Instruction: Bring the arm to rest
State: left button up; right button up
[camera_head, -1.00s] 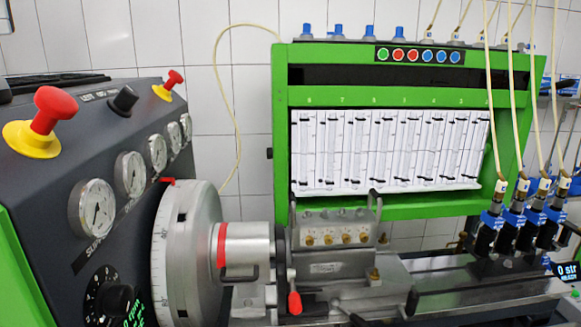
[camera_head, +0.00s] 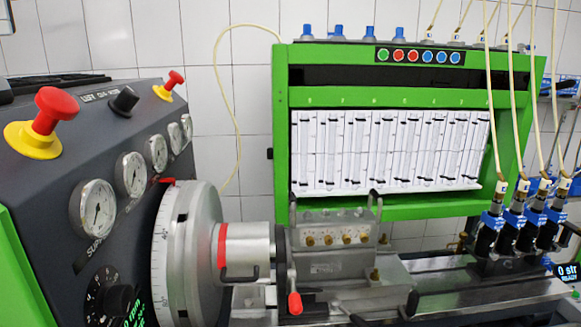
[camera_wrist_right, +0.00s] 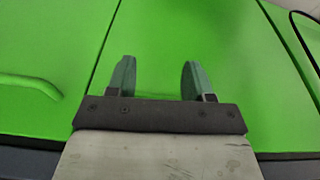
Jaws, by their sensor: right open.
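My right gripper (camera_wrist_right: 157,80) shows in the right wrist view with its two green-grey fingers apart and nothing between them. It faces a bright green panel (camera_wrist_right: 150,30) that has a dark seam on the left. I cannot tell how far the fingers are from the panel. Neither gripper and no part of either arm shows in the head view. My left gripper is not in view.
The head view shows a control console (camera_head: 95,145) with red knobs and gauges, a graduated wheel (camera_head: 185,255), a metal pump (camera_head: 335,240) on a bench rail, a green frame of measuring tubes (camera_head: 390,205), and several injectors with hoses at right. A red-tipped lever (camera_head: 294,303) sticks out in front.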

jog(key=s+d+f+g, duration=0.1)
jog(key=s+d+f, duration=0.2)
jog(key=s+f, duration=1.5)
notch_tip(320, 180, down, 4)
jog(key=shift+f+g, duration=0.15)
jog(key=shift+g, duration=0.15)
jog(key=shift+s+d, duration=0.1)
dwell(0.3)
